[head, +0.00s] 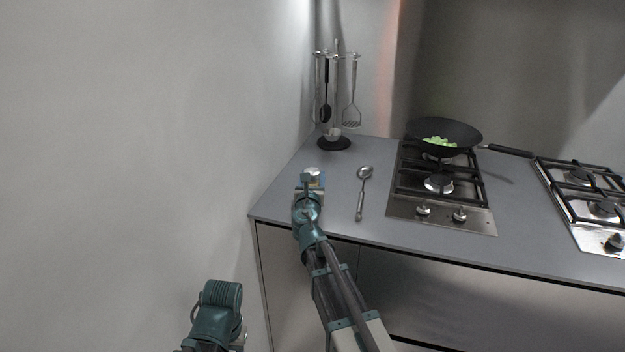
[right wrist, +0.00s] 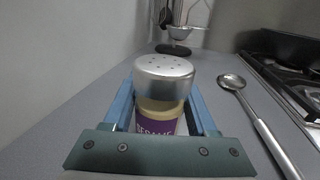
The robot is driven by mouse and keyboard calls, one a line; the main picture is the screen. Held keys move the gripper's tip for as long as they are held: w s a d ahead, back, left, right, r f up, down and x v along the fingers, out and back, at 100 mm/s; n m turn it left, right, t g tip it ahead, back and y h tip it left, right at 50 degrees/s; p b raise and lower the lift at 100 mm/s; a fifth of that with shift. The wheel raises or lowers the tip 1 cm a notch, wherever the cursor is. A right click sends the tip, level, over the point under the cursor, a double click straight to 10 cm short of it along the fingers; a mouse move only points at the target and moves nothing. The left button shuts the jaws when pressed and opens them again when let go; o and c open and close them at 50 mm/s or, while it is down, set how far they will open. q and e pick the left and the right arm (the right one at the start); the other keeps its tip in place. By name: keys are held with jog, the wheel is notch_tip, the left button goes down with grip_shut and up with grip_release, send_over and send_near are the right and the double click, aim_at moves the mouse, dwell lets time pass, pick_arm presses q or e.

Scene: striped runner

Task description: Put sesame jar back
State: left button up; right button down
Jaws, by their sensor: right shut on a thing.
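The sesame jar (right wrist: 163,90) has a silver shaker lid with holes and a purple label, partly hidden behind the gripper's frame in the right wrist view. My right gripper (right wrist: 165,105) is shut on the jar, with its blue fingers on either side. The jar is upright at the counter's left end. In the head view only its silver lid (head: 311,173) shows clearly beyond my right gripper (head: 310,183). I cannot tell whether its base touches the counter. My left arm shows at the bottom left of the head view, but its fingertips do not show.
A metal ladle (head: 361,190) lies on the grey counter (head: 285,205) right of the jar. A utensil stand (head: 333,143) is behind, near the wall. A gas hob (head: 430,210) bears a black wok (head: 462,133) with green pieces. Bare counter lies between jar and stand.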

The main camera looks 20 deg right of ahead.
jog(key=shift+f, duration=0.2)
jog(key=shift+c, duration=1)
grip_release()
jog(key=shift+r, duration=0.1)
jog(key=shift+r, duration=0.1)
jog(key=shift+s+a, duration=0.1)
jog(key=shift+s, duration=0.15)
jog(key=v, duration=1.1)
jog(key=shift+s+a, duration=0.15)
jog(key=shift+s, duration=0.1)
